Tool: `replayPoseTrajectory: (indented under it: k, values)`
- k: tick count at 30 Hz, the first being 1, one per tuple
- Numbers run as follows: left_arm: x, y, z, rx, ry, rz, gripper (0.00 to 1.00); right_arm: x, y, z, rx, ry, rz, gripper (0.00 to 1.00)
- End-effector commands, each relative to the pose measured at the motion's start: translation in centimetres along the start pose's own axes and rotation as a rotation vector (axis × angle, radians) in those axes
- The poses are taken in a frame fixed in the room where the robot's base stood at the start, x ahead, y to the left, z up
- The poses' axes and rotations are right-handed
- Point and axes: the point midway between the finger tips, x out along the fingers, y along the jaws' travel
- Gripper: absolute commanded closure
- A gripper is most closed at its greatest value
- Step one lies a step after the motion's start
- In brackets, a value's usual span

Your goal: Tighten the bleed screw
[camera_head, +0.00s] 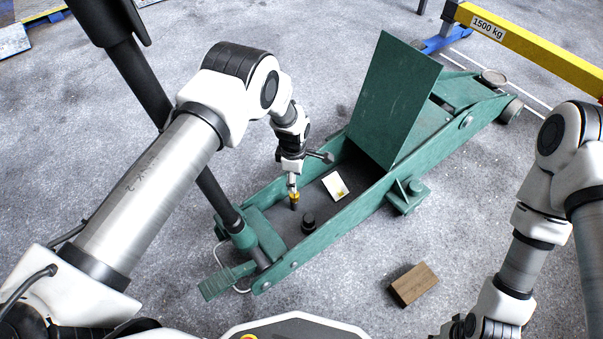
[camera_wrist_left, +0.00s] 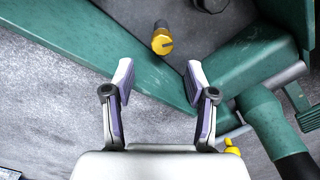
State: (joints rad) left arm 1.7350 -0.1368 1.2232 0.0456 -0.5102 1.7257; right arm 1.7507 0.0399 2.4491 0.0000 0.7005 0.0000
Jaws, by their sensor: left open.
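The bleed screw (camera_head: 294,195) has a brass head on a dark post and stands inside the green jack's frame. In the left wrist view its slotted brass head (camera_wrist_left: 162,44) shows beyond the fingertips, roughly between their lines. My left gripper (camera_head: 291,174) points down just above the screw in the head view. In the left wrist view my left gripper (camera_wrist_left: 159,75) is open, with nothing between its fingers. I cannot see any contact with the screw.
The green trolley jack (camera_head: 340,225) has a raised plate (camera_head: 395,95) behind my left gripper. A black cap (camera_head: 308,222) and a white card (camera_head: 335,186) are inside the frame. The dark handle (camera_head: 150,85) rises leftward. A wooden block (camera_head: 413,284) lies on the floor.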

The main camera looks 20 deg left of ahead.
Motion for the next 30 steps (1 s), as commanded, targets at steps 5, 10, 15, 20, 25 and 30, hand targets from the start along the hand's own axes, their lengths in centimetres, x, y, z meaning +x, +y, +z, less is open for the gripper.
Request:
replayPoseTrajectory:
  k: [5,10,15,20,25,30]
  values:
    - [2.8,-0.1,0.0,0.0,0.0,-0.002,0.43,1.4,0.0,0.1,0.0,-0.003,0.0,0.6]
    - [6.2,-0.1,0.0,-0.001,0.0,-0.002,0.43,3.1,0.0,0.1,0.0,-0.003,0.0,0.6]
    - [7.8,-0.1,0.0,0.0,0.0,-0.001,0.43,3.7,0.0,0.1,0.0,-0.003,0.0,0.6]
    - [7.7,-0.1,0.0,0.0,0.0,-0.001,0.43,3.6,0.0,0.1,0.0,-0.002,0.0,0.6]
    - [7.7,-0.1,0.0,0.0,0.0,-0.001,0.75,3.6,0.0,0.1,0.0,-0.002,0.0,0.6]
    - [7.7,-0.1,0.0,0.0,0.0,-0.001,1.0,3.6,0.0,0.1,0.0,-0.002,0.0,0.6]
